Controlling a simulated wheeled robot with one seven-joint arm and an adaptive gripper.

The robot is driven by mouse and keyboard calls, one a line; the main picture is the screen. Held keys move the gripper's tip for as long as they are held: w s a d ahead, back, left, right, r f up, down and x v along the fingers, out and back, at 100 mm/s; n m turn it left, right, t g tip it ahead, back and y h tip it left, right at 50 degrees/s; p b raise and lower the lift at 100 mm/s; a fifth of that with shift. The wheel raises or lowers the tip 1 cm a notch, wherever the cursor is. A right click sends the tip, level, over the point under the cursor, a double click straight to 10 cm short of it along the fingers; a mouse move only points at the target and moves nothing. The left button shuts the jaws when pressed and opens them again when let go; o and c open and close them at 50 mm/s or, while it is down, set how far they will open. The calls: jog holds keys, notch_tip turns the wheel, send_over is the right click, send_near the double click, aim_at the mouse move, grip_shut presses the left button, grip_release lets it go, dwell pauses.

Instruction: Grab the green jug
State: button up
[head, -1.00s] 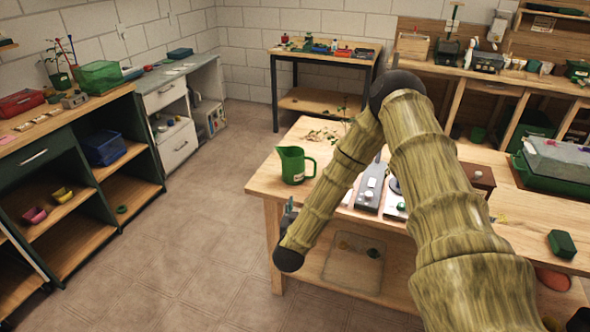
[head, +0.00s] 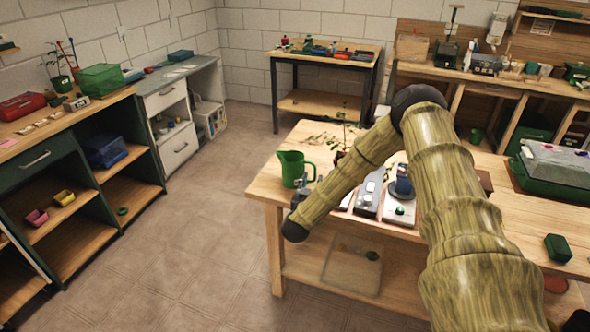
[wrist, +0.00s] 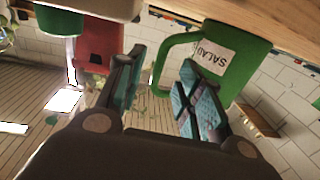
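The green jug (head: 291,168) stands upright at the left end of the wooden table, its handle to the right. In the wrist view the jug (wrist: 232,62) appears upside down, with a white label reading "SALAD". My gripper (wrist: 162,60) is open. Its two teal-padded fingers lie either side of the jug's handle in that view, with the handle seen between them. I cannot tell whether a finger touches it. In the head view my gripper (head: 301,184) is mostly hidden by my arm, just in front of the jug.
A green box (head: 560,248) is at far right. Open floor (head: 200,240) lies to the left.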

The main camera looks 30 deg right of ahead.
aim_at(314, 175)
jog(key=shift+p+x, duration=0.35)
jog(key=shift+x, duration=1.15)
grip_shut()
jog(key=shift+r, duration=0.25)
